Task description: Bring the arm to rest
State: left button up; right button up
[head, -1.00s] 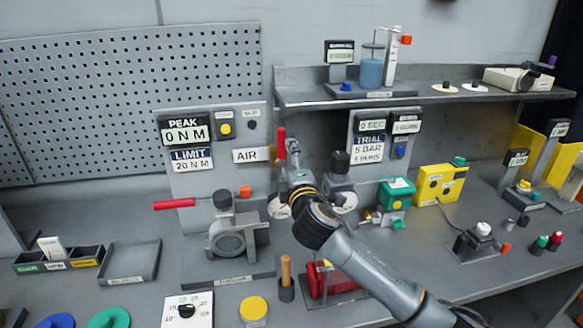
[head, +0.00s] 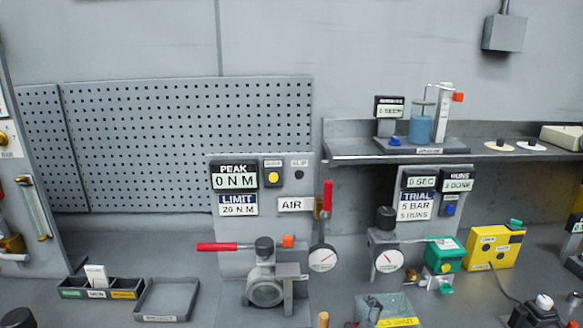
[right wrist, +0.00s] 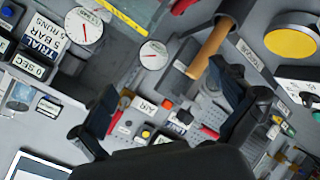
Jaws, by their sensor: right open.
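My right gripper (right wrist: 168,95) shows in the right wrist view with its two dark fingers spread wide apart. Nothing is held between them. Panels, gauges and a wooden handle (right wrist: 208,48) appear beyond the fingers, tilted in the picture. In the head view neither of my arms shows. The valve actuator (head: 265,290) stands on the bench there with its red lever (head: 217,247) pointing left. The red AIR lever (head: 327,198) points up beside the AIR label. My left gripper is in neither view.
The panel (head: 236,180) reads peak 0 N m. A shelf (head: 350,158) at the right carries a blue vessel (head: 421,126). An empty tray (head: 166,300) and a divided card tray (head: 100,288) are at the left. A green box (head: 444,255) and yellow box (head: 495,246) stand at the right.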

jog(key=s+d+f+m+g, duration=0.2)
jog(key=s+f+m+g, duration=0.15)
jog(key=s, duration=0.65)
jog(key=s+d+f+m+g, duration=0.2)
jog(key=s+f, duration=0.3)
jog(key=s, duration=0.6)
jog(key=s+d+f+m+g, duration=0.2)
jog(key=s+f+m+g, duration=0.15)
jog(key=s, duration=0.65)
notch_tip(320, 180, down, 32)
jog(key=s+f+g+b, duration=0.1)
jog(key=s+b, duration=0.1)
jog(key=b, duration=0.2)
jog(key=s+d+f+g+b, duration=0.1)
jog(key=s+d+f+b, duration=0.1)
jog(key=s+f, duration=1.4)
jog(key=shift+s+d+f+n, duration=0.2)
jog(key=shift+d+n, duration=0.1)
jog(key=shift+d, duration=0.3)
